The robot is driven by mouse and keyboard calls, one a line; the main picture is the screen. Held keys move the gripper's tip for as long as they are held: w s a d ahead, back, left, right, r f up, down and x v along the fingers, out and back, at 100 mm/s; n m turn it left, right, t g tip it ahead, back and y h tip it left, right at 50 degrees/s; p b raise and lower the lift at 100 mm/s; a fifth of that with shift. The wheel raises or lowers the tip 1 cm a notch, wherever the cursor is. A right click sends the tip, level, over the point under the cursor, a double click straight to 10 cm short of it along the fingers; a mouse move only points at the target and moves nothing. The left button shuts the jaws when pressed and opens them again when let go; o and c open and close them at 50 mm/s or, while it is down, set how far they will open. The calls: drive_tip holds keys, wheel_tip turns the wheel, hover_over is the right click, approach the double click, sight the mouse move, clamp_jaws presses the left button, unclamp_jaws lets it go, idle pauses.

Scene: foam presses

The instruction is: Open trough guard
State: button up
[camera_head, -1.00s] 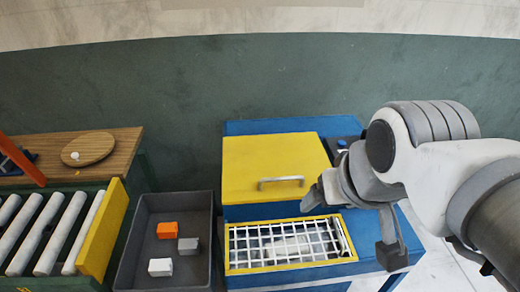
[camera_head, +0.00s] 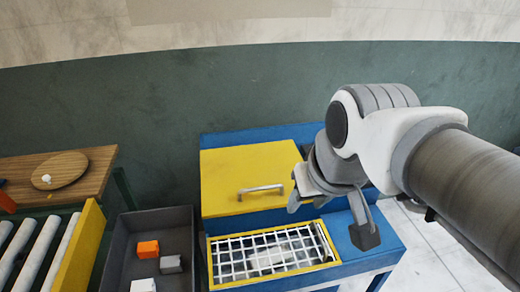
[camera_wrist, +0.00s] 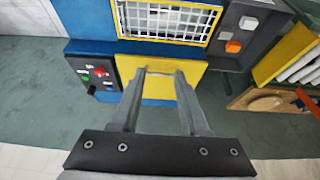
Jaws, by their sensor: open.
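The yellow panel (camera_head: 235,172) with a silver bar handle (camera_head: 261,190) is closed on the blue press (camera_head: 215,140). In front of it, a white wire grid in a yellow frame (camera_head: 300,279) lies flat over an opening. I cannot tell for certain which is the trough guard. My gripper (camera_head: 306,199) is open and empty, beside the handle's right end in the head view. In the wrist view, my fingertips (camera_wrist: 162,72) frame the handle, with the yellow panel (camera_wrist: 160,92) behind. I cannot tell whether they touch it. The grid (camera_wrist: 165,20) lies beyond.
A dark tray (camera_head: 118,240) with orange and light blocks stands left of the press. A roller conveyor and a wooden table (camera_head: 95,165) stand further left. A control box with a red button (camera_wrist: 99,71) is beside the panel. Free floor shows at the right.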

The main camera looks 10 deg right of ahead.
drive_tip(key=w+d+f+g+b, duration=0.2)
drive_tip(key=w+d+f+g, duration=0.15)
drive_tip(key=w+d, duration=0.35)
drive_tip(key=g+y+b, duration=0.2)
approach(320, 236)
drive_tip(key=shift+t, duration=0.25)
drive_tip(key=f, duration=0.2)
drive_tip(key=f+b, duration=0.1)
drive_tip(key=f, duration=0.2)
drive_tip(key=a+f, duration=0.1)
drive_tip(key=f, duration=0.1)
drive_tip(key=shift+s+a+f, duration=0.1)
drive_tip(key=shift+s+f, duration=0.15)
drive_tip(key=shift+f, duration=0.1)
drive_tip(key=shift+c, duration=0.2)
clamp_jaws()
idle(0.4)
